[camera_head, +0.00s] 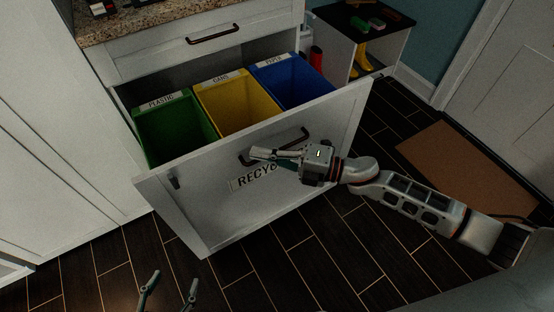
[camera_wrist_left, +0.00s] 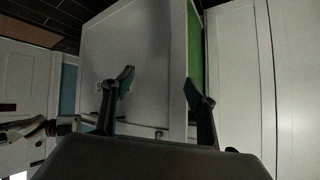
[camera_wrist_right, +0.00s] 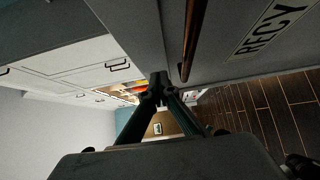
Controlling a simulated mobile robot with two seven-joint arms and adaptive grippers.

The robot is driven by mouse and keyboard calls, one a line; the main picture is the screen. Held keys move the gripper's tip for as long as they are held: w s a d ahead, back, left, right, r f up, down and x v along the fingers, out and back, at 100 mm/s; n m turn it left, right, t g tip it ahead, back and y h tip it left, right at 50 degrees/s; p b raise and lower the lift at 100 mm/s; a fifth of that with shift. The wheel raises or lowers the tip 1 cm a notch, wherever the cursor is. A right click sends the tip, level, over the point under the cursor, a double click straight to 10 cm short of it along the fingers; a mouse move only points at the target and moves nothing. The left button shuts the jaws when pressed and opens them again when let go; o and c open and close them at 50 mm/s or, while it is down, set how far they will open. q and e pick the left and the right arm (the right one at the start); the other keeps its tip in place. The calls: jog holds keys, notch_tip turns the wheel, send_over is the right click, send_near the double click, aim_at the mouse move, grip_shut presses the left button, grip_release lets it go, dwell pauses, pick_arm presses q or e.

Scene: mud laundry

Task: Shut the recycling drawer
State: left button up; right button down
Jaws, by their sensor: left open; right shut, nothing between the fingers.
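The white recycling drawer (camera_head: 205,212) is pulled out from the cabinet, with a dark handle (camera_head: 292,137) and a "RECYC" label (camera_head: 252,178) on its front. My right gripper (camera_head: 256,154) is shut and empty, in front of the drawer face beside the handle; I cannot tell if it touches. In the right wrist view its fingertips (camera_wrist_right: 158,80) are together, close to the handle (camera_wrist_right: 188,40). My left gripper (camera_head: 168,292) is open and empty, low in front of the drawer. In the left wrist view its fingers (camera_wrist_left: 160,84) are apart, with the drawer front (camera_wrist_left: 140,50) beyond them.
Inside the drawer stand a green bin (camera_head: 172,130), a yellow bin (camera_head: 236,103) and a blue bin (camera_head: 292,80). A shelf (camera_head: 365,25) with yellow boots (camera_head: 361,57) stands right of the cabinet. A brown mat (camera_head: 470,168) lies by the door. The dark floor before the drawer is clear.

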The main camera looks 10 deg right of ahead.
jog(key=shift+w+a+f, duration=0.1)
jog(key=shift+w+a, duration=0.1)
jog(key=shift+w, duration=0.3)
jog(key=shift+w+a+f, duration=0.1)
jog(key=shift+w+a, duration=0.05)
jog(key=shift+w, duration=0.35)
pick_arm(q)
jog(key=shift+w, duration=0.25)
pick_arm(e)
jog(key=shift+w+r, duration=0.1)
pick_arm(q)
jog(key=shift+s, duration=0.15)
